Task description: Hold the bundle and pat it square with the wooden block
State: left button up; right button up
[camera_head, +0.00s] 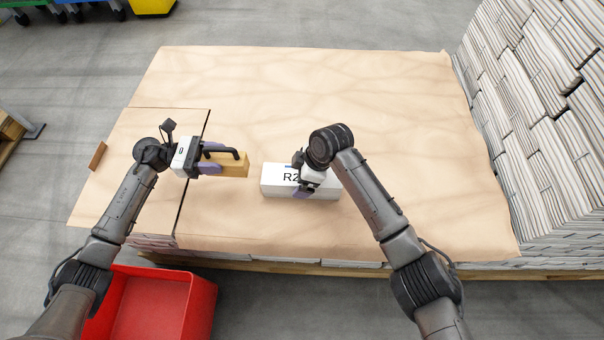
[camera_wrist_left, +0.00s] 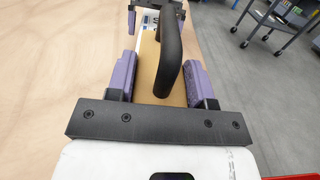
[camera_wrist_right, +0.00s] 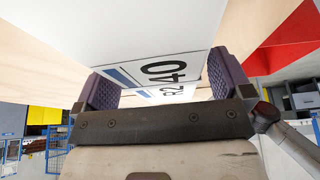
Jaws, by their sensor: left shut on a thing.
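The white bundle (camera_head: 272,182), marked R2 in black on top, lies on the tan sheet near its front middle. My right gripper (camera_head: 303,177) reaches over it with fingers near opposite sides; I cannot tell whether they press on it. The right wrist view shows the bundle's white face (camera_wrist_right: 165,45) with the marking R2 40 between the fingers. My left gripper (camera_head: 208,160) is shut on the tan wooden block (camera_head: 236,168), which has a black handle. The block's free end is just left of the bundle, with a small gap. The left wrist view shows it between purple fingers (camera_wrist_left: 165,85).
The tan-covered worktop (camera_head: 300,90) is clear at the back and right. Stacked newspapers (camera_head: 545,130) rise along the right side. A red bin (camera_head: 150,305) stands at the front left. A small brown piece (camera_head: 97,156) lies on the left edge.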

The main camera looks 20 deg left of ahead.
jog(key=v, duration=1.2)
dwell(0.4)
jog(key=shift+m, duration=0.3)
